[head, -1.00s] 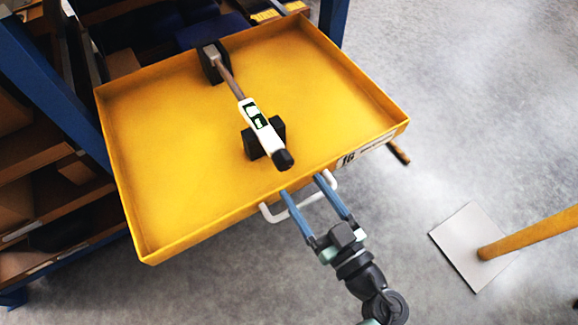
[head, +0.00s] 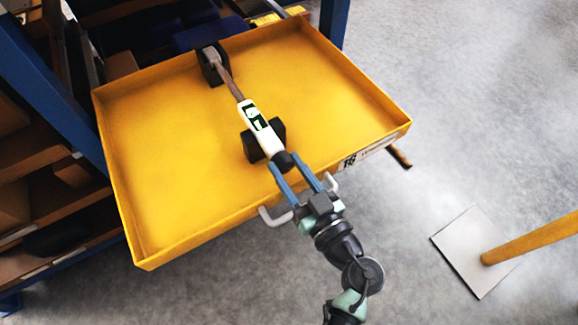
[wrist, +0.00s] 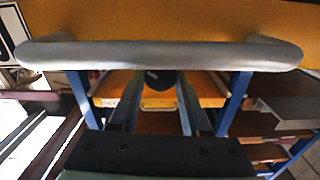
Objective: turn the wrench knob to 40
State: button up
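The torque wrench (head: 254,118) has a white handle with a dark green display and a grey shaft. It lies across two black supports in a yellow tray. Its black end knob (head: 283,161) points toward the tray's front edge, and the knob also shows as a dark round shape in the wrist view (wrist: 160,80). The reading is too small to tell. My gripper (head: 287,164) is open, its two blue fingers apart on either side of the knob in the picture. I cannot tell whether they touch it or how deep they reach.
The yellow tray (head: 190,215) has low walls and a pale front handle (head: 272,217), which spans the wrist view close up (wrist: 160,54). Blue rack posts (head: 50,75) and shelves stand at left. A yellow pole on a grey plate (head: 470,255) stands at right.

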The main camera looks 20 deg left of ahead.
grip_shut()
jog(key=shift+r+n+p, duration=0.15)
jog(key=shift+n+p, duration=0.25)
jog(key=shift+p, duration=0.05)
jog(key=shift+n+p, duration=0.75)
jog(key=shift+n, duration=0.25)
jog(key=shift+s+n+p, duration=0.1)
jog(key=shift+n+p, duration=0.55)
jog(key=shift+n, duration=1.05)
jog(key=o, duration=0.7)
grip_release()
